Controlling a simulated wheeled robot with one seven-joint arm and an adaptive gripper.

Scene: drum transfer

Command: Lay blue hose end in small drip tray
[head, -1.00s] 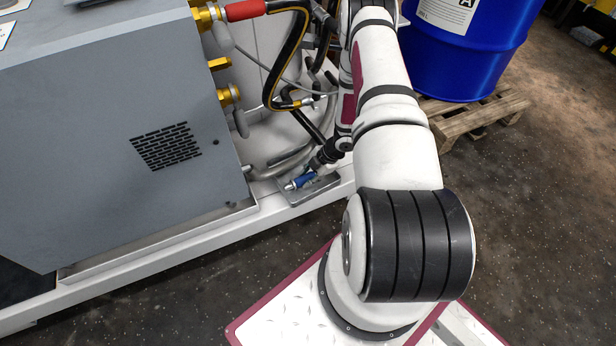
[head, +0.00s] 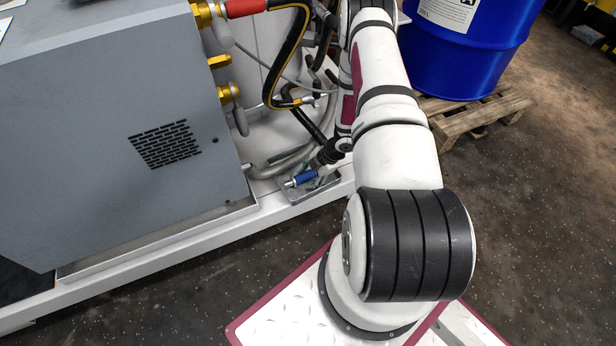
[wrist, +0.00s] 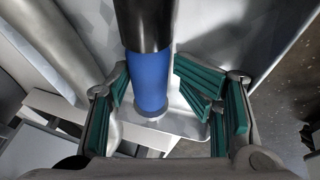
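The blue hose end (head: 300,178) lies in or just over the small metal drip tray (head: 320,189) on the white frame ledge. In the wrist view, the blue hose end (wrist: 149,82) continues into a black hose, and a pale tray surface (wrist: 186,126) shows beneath it. My gripper (wrist: 150,68) has its green-padded fingers spread to either side of the hose end, with a gap at the right. The left finger is close to it; whether it touches is unclear. In the head view my gripper (head: 330,154) is a small dark shape just behind the blue end, partly hidden by my arm.
A grey machine cabinet (head: 110,120) stands left, with brass fittings and hoses (head: 290,60) behind the tray. Grey pipes (head: 275,165) run beside the tray. A blue drum (head: 465,55) stands on a wooden pallet (head: 470,112) at upper right.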

